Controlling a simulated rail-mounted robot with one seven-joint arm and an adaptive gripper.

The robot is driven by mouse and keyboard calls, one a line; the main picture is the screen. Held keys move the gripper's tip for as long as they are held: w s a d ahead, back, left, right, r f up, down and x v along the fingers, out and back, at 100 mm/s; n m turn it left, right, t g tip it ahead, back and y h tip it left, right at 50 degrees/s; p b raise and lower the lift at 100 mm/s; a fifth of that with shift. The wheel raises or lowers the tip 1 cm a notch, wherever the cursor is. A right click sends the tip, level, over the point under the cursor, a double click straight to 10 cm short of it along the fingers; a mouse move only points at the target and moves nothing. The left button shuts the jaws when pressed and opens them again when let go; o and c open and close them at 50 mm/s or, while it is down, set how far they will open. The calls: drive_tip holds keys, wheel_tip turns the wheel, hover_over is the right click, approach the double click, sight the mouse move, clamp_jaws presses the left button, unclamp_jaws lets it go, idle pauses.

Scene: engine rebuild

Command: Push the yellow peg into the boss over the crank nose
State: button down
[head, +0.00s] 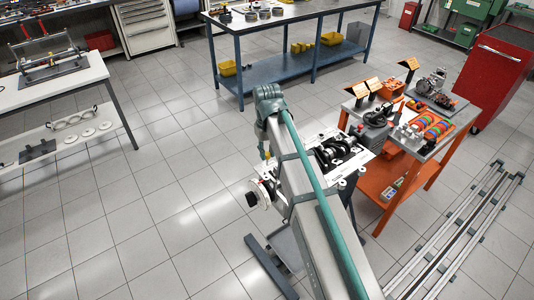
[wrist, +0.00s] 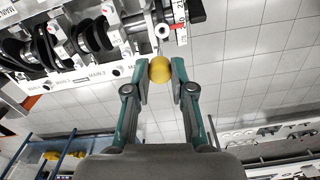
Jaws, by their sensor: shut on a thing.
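The yellow peg (wrist: 160,69) sits between the two green fingertips of my gripper (wrist: 160,75), which is shut on its round yellow end. A thin grey shank shows beyond the yellow end, pointing at the edge of the engine block (wrist: 110,72). Pale round metal parts lie at that end of the block, near the crankshaft (wrist: 75,40). I cannot tell which is the boss or whether the peg's tip is inside it. In the head view a small yellow spot (head: 264,154) shows beside my arm, at the block's left end; my fingers are too small to make out there.
An orange-legged bench (head: 408,180) with trays and parts stands right of the engine. A blue-framed table (head: 290,62) stands behind, and a white table (head: 50,85) at the left. A dark round hub (head: 252,199) sticks out at the block's near left. Open tiled floor lies left.

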drive_tip(key=shift+s+a, duration=0.2)
drive_tip(key=shift+a, duration=0.25)
drive_tip(key=shift+m, duration=0.4)
drive_tip(key=shift+w+d+f, duration=0.2)
drive_tip(key=shift+d+f, duration=0.15)
drive_tip(key=shift+d, duration=0.05)
drive_tip(key=shift+s+a+f+b, duration=0.1)
drive_tip(key=shift+f+b, duration=0.4)
drive_tip(key=shift+b, duration=0.05)
drive_tip(key=shift+f+b, duration=1.35)
drive_tip(key=shift+f, duration=0.85)
drive_tip(key=shift+f+b, duration=0.9)
drive_tip(key=shift+f, duration=1.2)
drive_tip(key=c, duration=1.2)
unclamp_jaws()
drive_tip(key=shift+r+p, duration=1)
drive_tip(key=shift+r, duration=0.5)
